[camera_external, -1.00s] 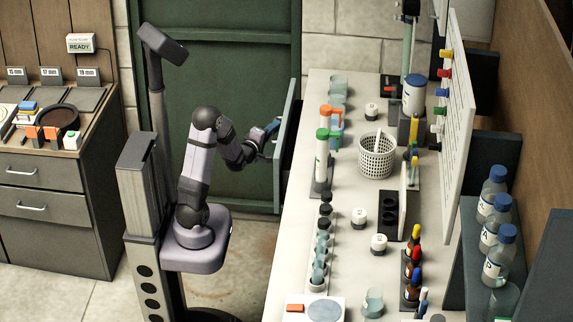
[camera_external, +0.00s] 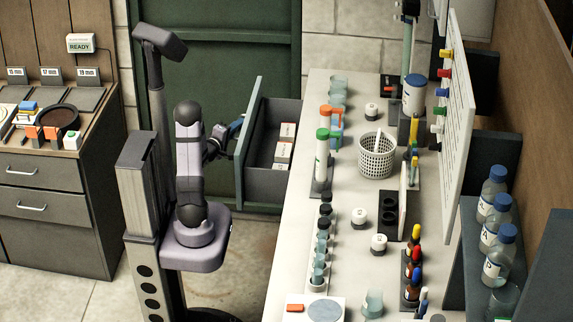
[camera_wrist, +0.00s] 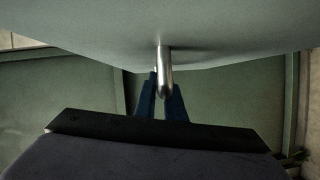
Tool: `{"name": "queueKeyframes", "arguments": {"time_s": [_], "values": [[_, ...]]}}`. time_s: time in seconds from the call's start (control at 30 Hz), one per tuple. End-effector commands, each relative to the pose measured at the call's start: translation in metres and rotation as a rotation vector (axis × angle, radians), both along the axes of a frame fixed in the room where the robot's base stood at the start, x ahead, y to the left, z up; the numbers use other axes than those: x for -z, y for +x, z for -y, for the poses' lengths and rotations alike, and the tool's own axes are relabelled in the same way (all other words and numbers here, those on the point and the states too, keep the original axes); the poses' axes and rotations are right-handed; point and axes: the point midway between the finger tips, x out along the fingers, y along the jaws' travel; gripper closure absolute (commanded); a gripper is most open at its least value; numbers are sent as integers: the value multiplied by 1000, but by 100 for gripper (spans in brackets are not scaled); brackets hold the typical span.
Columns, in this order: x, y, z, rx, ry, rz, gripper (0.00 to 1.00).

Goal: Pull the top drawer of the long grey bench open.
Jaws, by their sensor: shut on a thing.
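The long grey bench (camera_external: 345,268) runs down the middle of the external view. Its top drawer (camera_external: 266,184) stands well out from the bench toward my arm, with several small white boxes (camera_external: 284,150) inside. The grey-green drawer front (camera_external: 248,135) faces my arm, and it fills the top of the wrist view (camera_wrist: 230,25). My gripper (camera_external: 234,127) is at the drawer front. In the wrist view its blue fingers (camera_wrist: 162,105) are shut on the metal handle (camera_wrist: 165,72). Where the handle's far end meets the front is partly hidden.
The bench top holds bottles, vials, a white basket (camera_external: 377,156) and beakers. A dark cabinet with a wooden top (camera_external: 45,178) stands at the left. A green door (camera_external: 215,60) is behind the drawer. Some floor (camera_external: 255,245) below the drawer is clear.

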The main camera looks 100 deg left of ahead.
Motion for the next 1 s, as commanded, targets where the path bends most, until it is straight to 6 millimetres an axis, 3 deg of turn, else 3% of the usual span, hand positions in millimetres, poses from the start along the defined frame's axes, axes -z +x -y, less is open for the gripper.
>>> {"name": "queueKeyframes", "arguments": {"time_s": [0.1,0.2,0.57,1.0], "values": [[0,0,0,0,-1,0,100],[0,0,0,0,-1,0,72],[0,0,1,0,0,0,72],[-6,-8,21,1,-6,1,72]]}}
